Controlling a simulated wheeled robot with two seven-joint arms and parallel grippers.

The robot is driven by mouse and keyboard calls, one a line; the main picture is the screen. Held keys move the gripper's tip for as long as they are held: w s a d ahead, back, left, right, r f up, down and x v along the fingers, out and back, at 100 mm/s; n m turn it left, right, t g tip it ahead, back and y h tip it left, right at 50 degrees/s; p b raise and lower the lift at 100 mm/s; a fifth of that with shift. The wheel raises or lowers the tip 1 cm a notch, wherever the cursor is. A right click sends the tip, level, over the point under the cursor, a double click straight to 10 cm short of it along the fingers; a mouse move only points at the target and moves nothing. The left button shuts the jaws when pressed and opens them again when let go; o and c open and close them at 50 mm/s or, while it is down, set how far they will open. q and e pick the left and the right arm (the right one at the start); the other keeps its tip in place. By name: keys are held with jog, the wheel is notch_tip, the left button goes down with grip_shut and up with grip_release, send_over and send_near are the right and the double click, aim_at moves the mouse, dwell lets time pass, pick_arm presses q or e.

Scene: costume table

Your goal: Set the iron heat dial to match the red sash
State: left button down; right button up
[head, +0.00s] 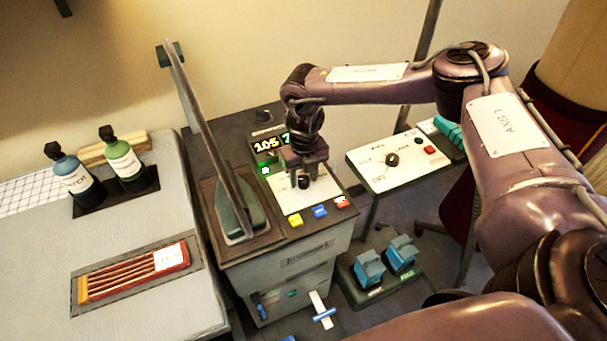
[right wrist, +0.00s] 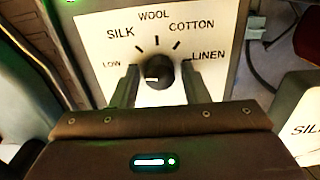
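The heat dial is a black knob (right wrist: 160,72) on a white panel (right wrist: 205,30) lettered LOW, SILK, WOOL, COTTON and LINEN. Its pale mark sits on the knob's lower left, toward the LOW side. My right gripper (right wrist: 160,68) has one finger on each side of the knob, with visible gaps; it also shows over the panel in the head view (head: 304,180). The iron (head: 238,212) stands left of the panel. A folded red striped bundle with a white tag, apparently the red sash (head: 125,275), lies in a tray at lower left. The tag is unreadable. My left gripper is out of view.
A lit display (head: 268,144) reads 105, partly hidden. Yellow (head: 295,221), blue (head: 320,211) and red (head: 341,202) buttons line the panel's front. Bottles (head: 122,160) stand at left. A second white panel (head: 400,160) with a knob is at right.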

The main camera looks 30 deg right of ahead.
jog(key=c, duration=0.7)
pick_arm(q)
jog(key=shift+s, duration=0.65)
